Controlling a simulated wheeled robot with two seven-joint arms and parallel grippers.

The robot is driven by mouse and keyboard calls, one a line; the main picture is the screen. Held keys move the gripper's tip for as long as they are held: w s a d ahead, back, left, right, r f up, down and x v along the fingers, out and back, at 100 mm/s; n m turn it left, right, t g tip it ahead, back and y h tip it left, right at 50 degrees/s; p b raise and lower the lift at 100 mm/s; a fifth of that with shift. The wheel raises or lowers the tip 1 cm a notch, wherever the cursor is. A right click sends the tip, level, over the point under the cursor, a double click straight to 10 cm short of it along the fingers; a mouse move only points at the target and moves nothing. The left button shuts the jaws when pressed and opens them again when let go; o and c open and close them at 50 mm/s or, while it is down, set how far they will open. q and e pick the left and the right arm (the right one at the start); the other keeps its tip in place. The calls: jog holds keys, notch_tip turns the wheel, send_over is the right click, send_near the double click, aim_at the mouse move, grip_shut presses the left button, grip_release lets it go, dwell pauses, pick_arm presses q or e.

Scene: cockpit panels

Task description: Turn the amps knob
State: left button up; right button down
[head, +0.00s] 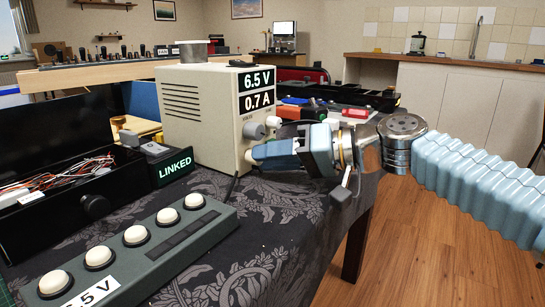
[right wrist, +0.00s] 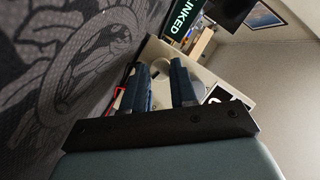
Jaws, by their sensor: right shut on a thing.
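The cream power supply (head: 200,115) stands on the dark patterned cloth. Its displays read 6.5 V and 0.7 A. My right gripper (head: 252,153) reaches in from the right, against the lower front of the panel, below these knobs. Its blue fingers hide what they hold, which appears to be the amps knob. In the right wrist view the two fingers (right wrist: 161,85) point at the panel, slightly apart, with a pale round shape between them. My left gripper is not in view.
A grey button box (head: 140,245) with several white buttons lies in front. A LINKED sign (head: 174,167) and an open black case (head: 70,180) with wires stand to the left. Trays with parts (head: 340,95) are behind my right gripper.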

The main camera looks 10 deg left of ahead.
jog(key=c, duration=0.9)
grip_release()
jog(key=v, duration=1.4)
jog(key=shift+p, duration=0.4)
